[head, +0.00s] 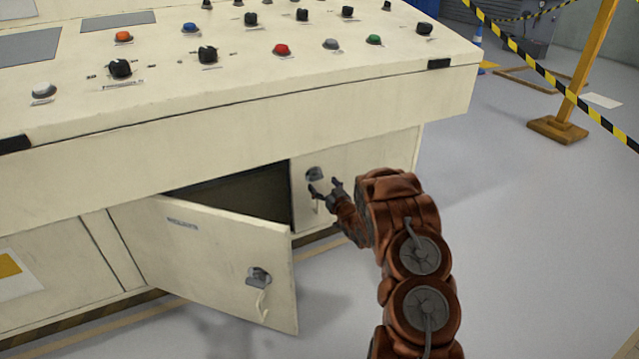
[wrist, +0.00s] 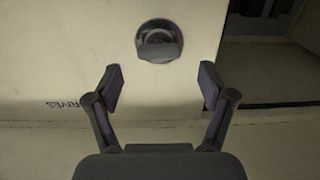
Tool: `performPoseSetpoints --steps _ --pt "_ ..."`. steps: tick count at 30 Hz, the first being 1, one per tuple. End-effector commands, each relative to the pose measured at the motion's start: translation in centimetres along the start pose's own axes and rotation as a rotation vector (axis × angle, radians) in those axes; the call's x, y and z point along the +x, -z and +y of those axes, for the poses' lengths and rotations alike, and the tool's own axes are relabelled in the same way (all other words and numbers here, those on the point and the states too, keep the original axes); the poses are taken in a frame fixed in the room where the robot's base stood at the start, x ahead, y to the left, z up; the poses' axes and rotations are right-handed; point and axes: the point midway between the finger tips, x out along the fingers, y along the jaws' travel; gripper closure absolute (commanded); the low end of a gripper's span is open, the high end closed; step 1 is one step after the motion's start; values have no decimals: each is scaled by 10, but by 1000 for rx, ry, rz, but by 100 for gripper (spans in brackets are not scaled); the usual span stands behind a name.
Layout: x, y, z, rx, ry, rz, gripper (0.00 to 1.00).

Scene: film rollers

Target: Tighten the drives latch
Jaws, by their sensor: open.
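The drives latch is a round grey fitting with a dark lower part on a cream cabinet door. It shows at the top centre of the wrist view (wrist: 158,42) and in the head view (head: 315,173). An upside-down label reading "RIVES" (wrist: 62,104), its first letter hidden by a finger, is on the same door in the wrist view. This door (head: 375,150) looks closed. My gripper (head: 325,190) is open and empty in front of the door, close to the latch. In the wrist view its fingertips (wrist: 161,84) are spread below the latch, with no visible contact.
Left of the drives door, another cabinet door (head: 215,255) stands open with its own latch (head: 259,276), baring a dark compartment (head: 250,190). The console top (head: 330,75) with knobs and buttons overhangs the doors. Open floor (head: 530,230) lies to the right, before a barrier post (head: 585,75).

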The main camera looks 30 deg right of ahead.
Motion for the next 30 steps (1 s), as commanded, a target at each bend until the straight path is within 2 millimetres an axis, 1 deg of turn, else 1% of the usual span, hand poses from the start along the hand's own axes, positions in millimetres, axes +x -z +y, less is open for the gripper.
performPoseSetpoints --steps 1,3,9,19,30 --pt "8 -1 0 -1 2 5 19" --pt "15 -1 0 -1 1 5 19" --pt "31 -1 2 0 -3 2 19" --pt "34 1 3 1 -3 2 19" --pt "34 1 2 0 -3 1 57"
